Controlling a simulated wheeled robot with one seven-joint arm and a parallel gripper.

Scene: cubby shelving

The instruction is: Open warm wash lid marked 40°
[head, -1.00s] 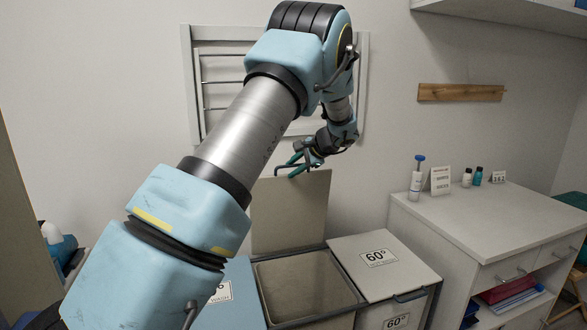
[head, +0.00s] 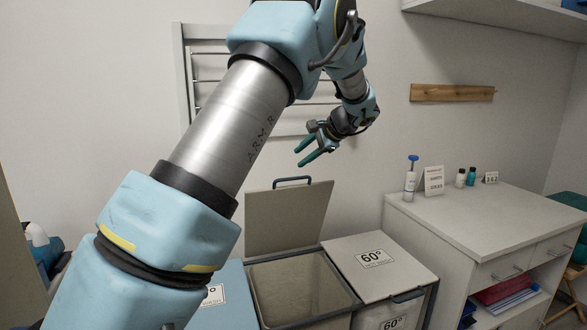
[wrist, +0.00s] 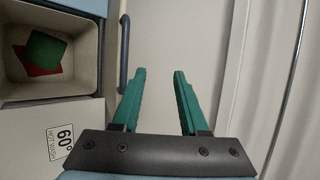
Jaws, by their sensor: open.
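The middle bin's grey lid (head: 285,218) stands upright against the wall side, with its dark handle (head: 293,180) on the top edge. No marking shows on the face I see, so I cannot read whether it is the 40° one. The bin below it (head: 300,288) is open. In the wrist view the handle (wrist: 123,55) shows left of the fingers, and green and red cloths (wrist: 43,55) lie inside the bin. My gripper (head: 299,157) is open and empty, above the lid's top edge and apart from the handle; its green fingers also show in the wrist view (wrist: 160,75).
A closed white lid marked 60° (head: 375,262) lies on the right. A blue lid on the left (head: 233,292) has a label partly hidden by my arm. A white cabinet (head: 470,225) with bottles stands right. A wall rack (head: 183,80) is behind my arm.

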